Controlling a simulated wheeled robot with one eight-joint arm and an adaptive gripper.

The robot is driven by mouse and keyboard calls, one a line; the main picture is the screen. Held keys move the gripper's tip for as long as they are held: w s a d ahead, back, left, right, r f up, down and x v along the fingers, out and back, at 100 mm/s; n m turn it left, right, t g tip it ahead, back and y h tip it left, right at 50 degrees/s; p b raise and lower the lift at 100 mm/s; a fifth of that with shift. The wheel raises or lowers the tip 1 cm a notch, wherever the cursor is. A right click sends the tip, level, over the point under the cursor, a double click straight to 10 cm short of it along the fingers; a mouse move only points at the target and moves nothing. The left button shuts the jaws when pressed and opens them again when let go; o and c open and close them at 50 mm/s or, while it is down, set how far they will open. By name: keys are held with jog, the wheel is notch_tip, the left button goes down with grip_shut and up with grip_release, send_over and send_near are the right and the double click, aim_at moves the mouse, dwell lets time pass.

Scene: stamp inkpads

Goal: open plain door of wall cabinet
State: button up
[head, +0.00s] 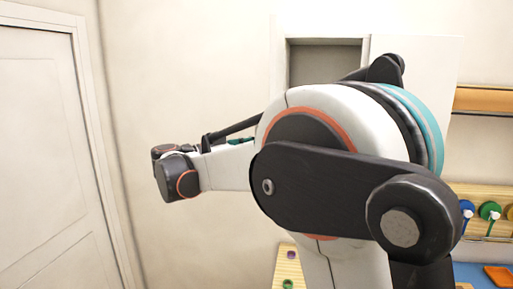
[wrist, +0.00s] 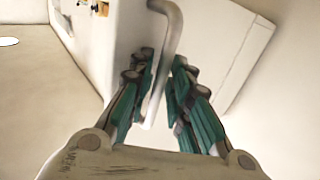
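The wall cabinet shows in the head view with a grey open recess (head: 324,62) on its left and a plain white front (head: 430,62) to the right, partly hidden by my arm. In the wrist view a pale bent bar handle (wrist: 172,35) runs between the teal fingers of my gripper (wrist: 165,82), beside a white panel (wrist: 222,45). The fingers sit close on both sides of the bar and appear shut on it. Which surface the handle joins is hard to tell.
A panelled room door (head: 40,160) stands at the left. A wooden shelf (head: 485,99) and a rack with coloured round items (head: 490,211) are at the right. A wooden board (head: 288,262) lies low in the middle, and an orange tray (head: 498,276) is at lower right.

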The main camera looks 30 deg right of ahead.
jog(key=a, duration=1.2)
jog(key=shift+s, duration=0.4)
jog(key=shift+f, duration=0.1)
